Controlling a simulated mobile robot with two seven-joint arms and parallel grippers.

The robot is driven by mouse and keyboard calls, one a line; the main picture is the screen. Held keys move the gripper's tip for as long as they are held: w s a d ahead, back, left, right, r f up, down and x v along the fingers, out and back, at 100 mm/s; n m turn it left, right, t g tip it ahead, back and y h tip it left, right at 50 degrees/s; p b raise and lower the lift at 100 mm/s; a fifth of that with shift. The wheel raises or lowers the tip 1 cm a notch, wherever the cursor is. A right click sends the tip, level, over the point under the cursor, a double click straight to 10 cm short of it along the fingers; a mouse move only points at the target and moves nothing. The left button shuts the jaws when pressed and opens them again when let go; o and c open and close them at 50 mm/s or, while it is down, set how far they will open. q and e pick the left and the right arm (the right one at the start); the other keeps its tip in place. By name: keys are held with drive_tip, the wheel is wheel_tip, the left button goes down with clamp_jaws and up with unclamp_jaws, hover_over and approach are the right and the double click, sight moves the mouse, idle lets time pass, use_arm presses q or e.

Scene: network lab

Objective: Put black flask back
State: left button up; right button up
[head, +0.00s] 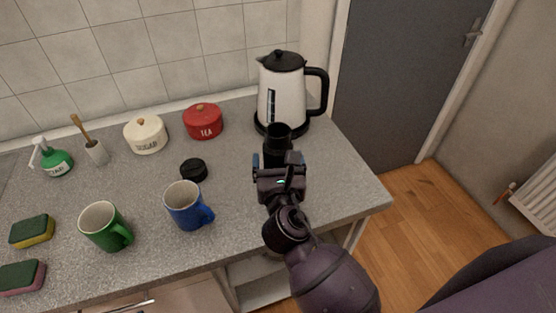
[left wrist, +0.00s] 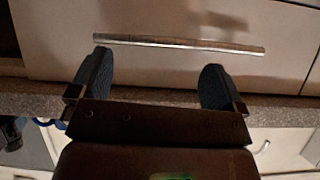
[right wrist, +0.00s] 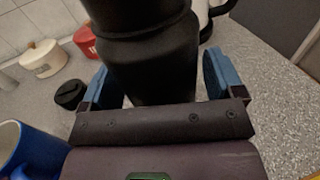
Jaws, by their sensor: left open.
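The black flask (head: 277,137) stands upright on the grey counter in front of the kettle, its lower part hidden by my right gripper. My right gripper (head: 279,164) is open, with its blue-padded fingers on either side of the flask. In the right wrist view the flask (right wrist: 150,55) fills the space between the fingers (right wrist: 161,80), with a narrow gap at the right finger. A round black lid (head: 194,170) lies on the counter left of the flask. My left gripper (left wrist: 156,80) is open and empty before a drawer front; it is not in the head view.
A white kettle (head: 283,95) stands close behind the flask. A blue mug (head: 184,209) and green mug (head: 101,229) stand left. Red tea (head: 204,124) and cream sugar (head: 146,137) canisters stand at the back. The counter (head: 345,185) is clear to the right. A drawer handle (left wrist: 180,44) faces my left gripper.

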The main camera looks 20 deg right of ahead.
drive_tip(key=shift+r, duration=0.1)
drive_tip(key=b+v, duration=0.1)
drive_tip(key=v, duration=1.1)
drive_tip(key=shift+r, duration=0.15)
idle(0.4)
drive_tip(key=s+d+f+m+g+h, duration=0.25)
drive_tip(key=d+f+m+g, duration=0.35)
drive_tip(key=d+m, duration=0.6)
drive_tip(key=s+d+f+m+g+y, duration=0.2)
drive_tip(key=s+f+m+g+y, duration=0.3)
drive_tip(key=m, duration=0.6)
drive_tip(key=s+d+m+g+y, duration=0.1)
drive_tip(key=s+d+m+g, duration=0.15)
drive_tip(key=s+m, duration=0.55)
drive_tip(key=w+f+t, duration=0.2)
drive_tip(key=w+f, duration=0.1)
drive_tip(key=w+f+m+t, duration=0.1)
drive_tip(key=w+f+t, duration=0.2)
drive_tip(key=f, duration=0.1)
drive_tip(key=w+f+t, duration=0.2)
drive_tip(key=w+f, duration=0.1)
drive_tip(key=shift+w+a+f+t, duration=0.2)
drive_tip(key=shift+a+f+t, duration=0.15)
